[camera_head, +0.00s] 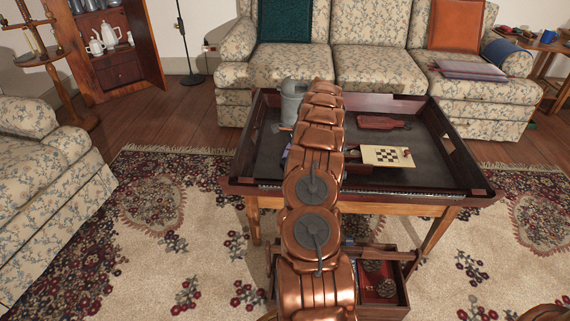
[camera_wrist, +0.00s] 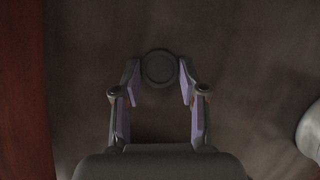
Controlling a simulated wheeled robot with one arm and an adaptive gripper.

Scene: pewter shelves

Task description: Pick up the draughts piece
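The draughts piece (camera_wrist: 159,67) is a dark, round disc lying flat on a dark surface in the wrist view. My gripper (camera_wrist: 158,84) is open, with its purple-padded fingers on the left and right of the disc near the fingertips. A gap shows between the disc and each pad, and nothing is held. In the head view my copper arm reaches over the coffee table and hides the piece and most of the gripper.
The dark coffee table (camera_head: 462,178) has raised rims. A grey metal jug (camera_head: 293,101) stands near its back left. A checkered board (camera_head: 388,156) with small pieces and a reddish-brown board (camera_head: 381,122) lie to the right.

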